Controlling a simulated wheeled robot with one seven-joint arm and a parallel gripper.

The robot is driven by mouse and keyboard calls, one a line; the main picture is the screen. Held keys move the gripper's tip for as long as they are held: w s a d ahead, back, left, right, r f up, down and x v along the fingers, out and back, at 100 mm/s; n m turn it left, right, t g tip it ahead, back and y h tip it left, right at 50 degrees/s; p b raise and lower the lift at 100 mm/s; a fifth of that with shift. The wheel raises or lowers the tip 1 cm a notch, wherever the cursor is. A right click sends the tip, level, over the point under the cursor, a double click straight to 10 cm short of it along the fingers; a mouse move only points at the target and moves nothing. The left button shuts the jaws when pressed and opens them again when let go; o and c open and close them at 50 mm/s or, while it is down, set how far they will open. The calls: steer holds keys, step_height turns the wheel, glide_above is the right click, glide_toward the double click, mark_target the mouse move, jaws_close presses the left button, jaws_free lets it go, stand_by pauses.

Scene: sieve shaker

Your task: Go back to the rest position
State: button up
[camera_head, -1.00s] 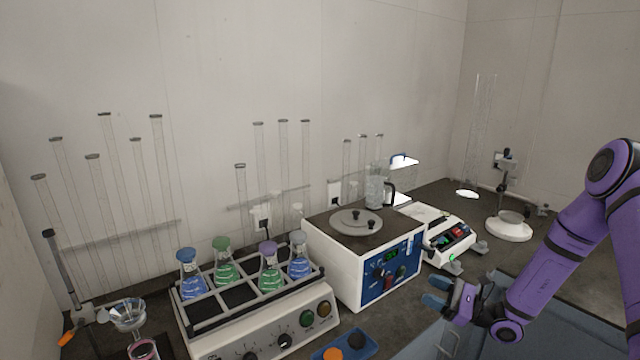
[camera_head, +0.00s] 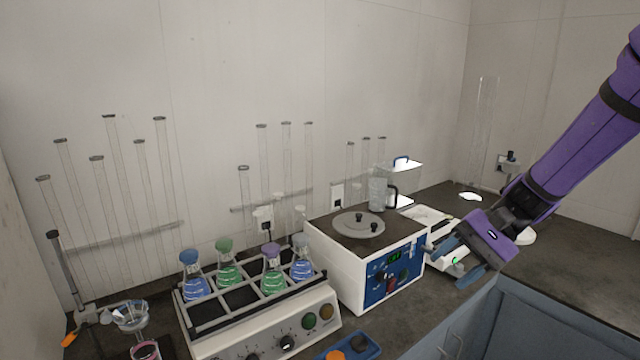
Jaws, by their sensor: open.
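My gripper (camera_head: 455,262) is at the right, held above the front edge of the bench, with its blue fingers apart and nothing seen between them. My purple arm comes down to it from the upper right. The white box-shaped machine with a blue control panel (camera_head: 395,277) and a round lid on top (camera_head: 359,225) stands just left of the gripper. A gap between gripper and machine is hard to judge. A white device (camera_head: 437,217) behind the gripper is partly hidden by it.
A shaker (camera_head: 262,335) holding several capped flasks stands at left centre. A glass jug (camera_head: 377,195) stands behind the machine's lid. A blue tray (camera_head: 352,347) lies at the front. A funnel (camera_head: 130,316) is at far left. Bare bench (camera_head: 580,265) shows at right.

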steer(key=s+d+r+n+t+h, duration=0.3)
steer(key=s+r+t+h, duration=0.1)
steer(key=s, duration=0.4)
steer(key=s+d+r+n+t+h, duration=0.3)
steer(key=s+r+h, duration=0.3)
steer(key=s+r, duration=0.3)
steer(key=shift+s+d+t, duration=0.2)
steer(key=shift+d+t, duration=0.2)
steer(key=shift+d, duration=0.15)
